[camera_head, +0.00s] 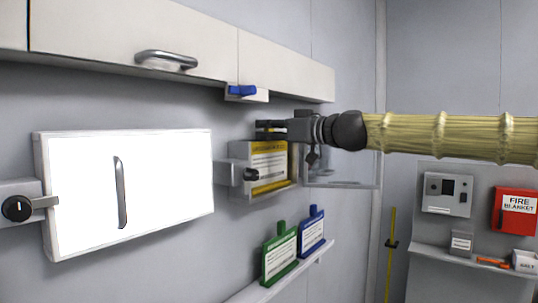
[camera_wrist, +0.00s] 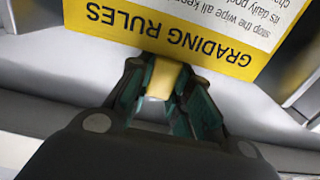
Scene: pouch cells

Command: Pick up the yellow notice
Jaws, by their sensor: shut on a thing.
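The yellow notice (camera_head: 268,166) has a white printed panel and stands upright in an open grey holder (camera_head: 240,152) on the wall. In the wrist view the notice (camera_wrist: 215,48) shows upside down, with the words "GRADING RULES" on its yellow border. My gripper (camera_head: 268,128) is at the notice's top edge, reaching in from the right. In the wrist view my gripper (camera_wrist: 165,80) is shut on the yellow tab of the notice, one finger on each side. The notice's lower part is partly hidden by the holder's front.
A green notice (camera_head: 279,256) and a blue notice (camera_head: 311,231) stand on a shelf below. A white cabinet door (camera_head: 170,190) is at left, and overhead cupboards (camera_head: 140,40) run above. A fire blanket box (camera_head: 515,211) hangs at right.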

